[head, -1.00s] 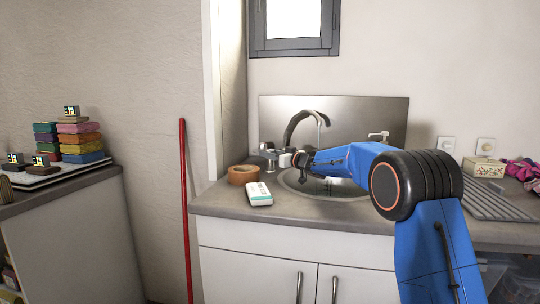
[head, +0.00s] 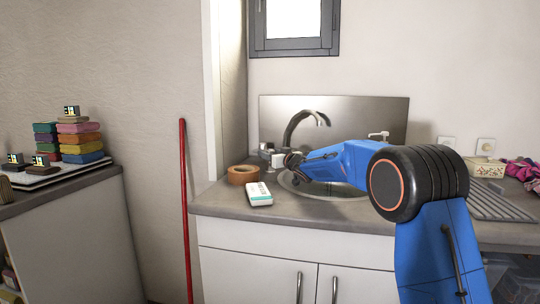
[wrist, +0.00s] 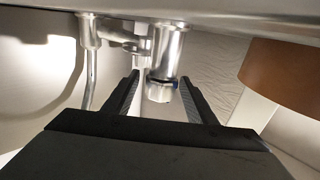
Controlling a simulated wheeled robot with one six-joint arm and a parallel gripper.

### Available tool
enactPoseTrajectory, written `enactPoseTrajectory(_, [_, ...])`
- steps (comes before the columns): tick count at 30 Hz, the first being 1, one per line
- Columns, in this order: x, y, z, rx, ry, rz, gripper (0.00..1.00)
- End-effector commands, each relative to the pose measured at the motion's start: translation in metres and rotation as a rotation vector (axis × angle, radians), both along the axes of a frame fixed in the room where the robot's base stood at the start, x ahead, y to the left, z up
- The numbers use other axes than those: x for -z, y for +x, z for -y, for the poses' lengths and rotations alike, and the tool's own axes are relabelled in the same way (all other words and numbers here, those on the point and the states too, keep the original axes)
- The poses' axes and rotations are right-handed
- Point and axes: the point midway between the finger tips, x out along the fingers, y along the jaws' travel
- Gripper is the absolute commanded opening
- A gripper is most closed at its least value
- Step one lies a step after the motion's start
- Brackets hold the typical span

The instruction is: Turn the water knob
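The metal faucet (head: 303,120) arches over the round sink (head: 330,190), and no water stream shows below its spout. The water knob is a shiny metal cylinder (wrist: 165,55) in the wrist view; it also shows at the left of the faucet in the head view (head: 278,159). My gripper (wrist: 158,82) is open. Its two dark fingers stand on either side of the knob's lower end, with a visible gap on each side. In the head view my gripper (head: 292,160) is small and dark, just right of the knob.
A roll of brown tape (head: 243,175) and a white box (head: 258,194) lie on the counter left of the sink. The tape roll's brown edge also shows at the right of the wrist view (wrist: 290,75). A soap dispenser (head: 378,136) stands behind my arm.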

Motion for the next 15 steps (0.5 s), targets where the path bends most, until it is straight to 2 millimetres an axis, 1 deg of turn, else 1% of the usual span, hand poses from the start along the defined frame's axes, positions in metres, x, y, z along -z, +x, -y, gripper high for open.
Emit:
enactPoseTrajectory(10, [0.001, -0.002, 0.000, -0.001, -0.001, -0.001, 0.53])
enactPoseTrajectory(15, [0.000, -0.015, 0.009, -0.001, 0.000, 0.000, 0.53])
